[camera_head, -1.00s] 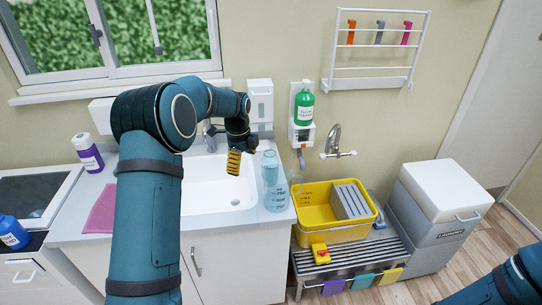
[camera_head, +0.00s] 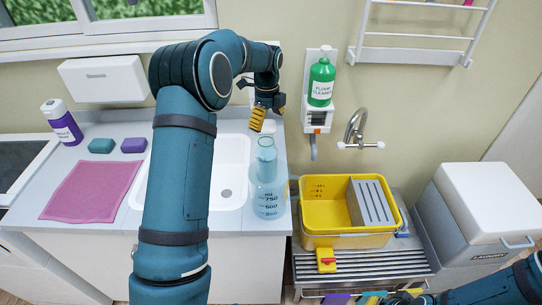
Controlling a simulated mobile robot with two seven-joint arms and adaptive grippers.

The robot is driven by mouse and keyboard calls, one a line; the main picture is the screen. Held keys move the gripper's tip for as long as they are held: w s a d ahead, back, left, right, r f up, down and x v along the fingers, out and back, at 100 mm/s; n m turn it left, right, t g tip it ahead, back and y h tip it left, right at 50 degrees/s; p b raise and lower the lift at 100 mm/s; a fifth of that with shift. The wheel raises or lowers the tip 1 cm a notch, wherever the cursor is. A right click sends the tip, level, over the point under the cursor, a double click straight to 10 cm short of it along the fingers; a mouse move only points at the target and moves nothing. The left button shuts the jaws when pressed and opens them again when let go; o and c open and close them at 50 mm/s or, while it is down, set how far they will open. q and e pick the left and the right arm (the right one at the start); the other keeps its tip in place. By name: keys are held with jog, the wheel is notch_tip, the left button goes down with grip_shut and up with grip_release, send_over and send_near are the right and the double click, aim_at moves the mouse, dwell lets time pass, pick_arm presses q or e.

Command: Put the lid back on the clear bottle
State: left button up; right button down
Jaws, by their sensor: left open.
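The clear bottle (camera_head: 268,196), tinted blue with dark volume marks, stands upright on the right end of the counter beside the sink. Its narrower upper part (camera_head: 266,155) shows, but I cannot make out a separate lid on it or elsewhere. My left gripper (camera_head: 258,120) has yellow-and-black fingers. It is open, pointing down, and appears just above and behind the bottle's top in the picture, apart from it. My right gripper (camera_head: 402,298) shows only partly at the bottom edge, and its finger state is unclear.
The white sink (camera_head: 231,165) lies left of the bottle. A pink cloth (camera_head: 92,189), teal sponge (camera_head: 102,145), purple sponge (camera_head: 134,145) and purple-labelled bottle (camera_head: 62,124) are on the left counter. A yellow bucket (camera_head: 320,222) stands right; green floor cleaner (camera_head: 321,82) hangs on the wall.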

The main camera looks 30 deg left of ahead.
pick_arm(q)
notch_tip(320, 180, down, 9)
jog(key=shift+w+r+b, duration=0.15)
jog(key=shift+b, duration=0.45)
jog(key=shift+f, duration=0.2)
jog(key=f, duration=0.3)
jog(key=f+b, duration=0.1)
jog(key=f, duration=0.1)
jog(key=shift+s+a, duration=0.15)
jog(key=shift+s, duration=0.2)
jog(key=c, duration=0.8)
